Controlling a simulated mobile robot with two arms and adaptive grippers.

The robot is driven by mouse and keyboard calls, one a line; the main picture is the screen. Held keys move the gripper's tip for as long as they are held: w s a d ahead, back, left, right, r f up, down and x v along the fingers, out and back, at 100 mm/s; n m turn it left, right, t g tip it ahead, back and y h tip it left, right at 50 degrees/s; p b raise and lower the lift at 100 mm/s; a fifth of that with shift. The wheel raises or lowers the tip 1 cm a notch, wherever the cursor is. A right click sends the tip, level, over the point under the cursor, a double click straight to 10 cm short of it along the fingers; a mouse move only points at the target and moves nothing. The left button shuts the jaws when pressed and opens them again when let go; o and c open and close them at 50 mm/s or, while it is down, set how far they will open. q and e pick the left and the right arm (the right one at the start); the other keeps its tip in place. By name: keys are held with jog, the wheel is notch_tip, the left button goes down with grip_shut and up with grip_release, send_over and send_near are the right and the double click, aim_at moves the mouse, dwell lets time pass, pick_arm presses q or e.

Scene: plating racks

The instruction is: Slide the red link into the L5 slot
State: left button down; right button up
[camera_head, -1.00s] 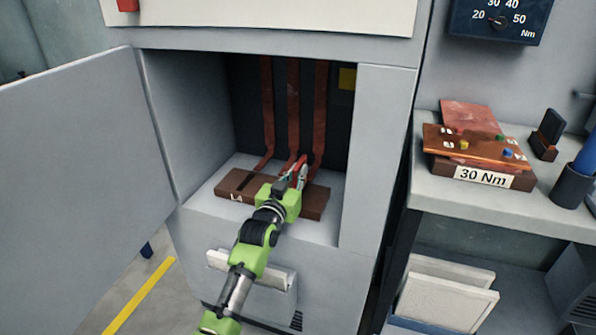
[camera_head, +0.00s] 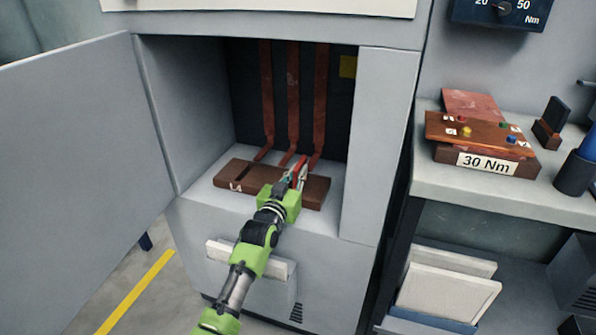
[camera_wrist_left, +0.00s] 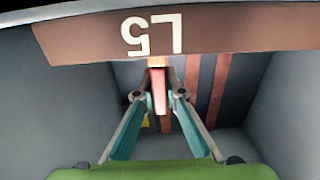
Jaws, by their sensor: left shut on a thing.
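My left gripper (camera_head: 291,180) is shut on the red link (camera_head: 301,170) at the right part of the brown block in the cabinet. The link stands on edge between the fingertips. In the left wrist view the fingertips (camera_wrist_left: 160,96) pinch the red link (camera_wrist_left: 159,91), close to the block face (camera_wrist_left: 230,30) marked L5, which shows upside down. The brown block (camera_head: 218,179) has an open dark slot above its L4 label. The gripper covers the L5 label and slot in the head view, so how far the link is in cannot be told. My right gripper is not in view.
Copper bars (camera_head: 293,95) run down the cabinet's back wall behind the block. The open door (camera_head: 80,150) is at the left, and the cabinet's right wall (camera_head: 375,140) is near the gripper. A shelf (camera_head: 440,180) with a 30 Nm block (camera_head: 487,162) stands right.

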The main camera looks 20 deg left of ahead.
pick_arm(q)
jog(key=shift+f, duration=0.15)
jog(key=c, duration=2)
grip_release()
jog(key=shift+f, duration=0.1)
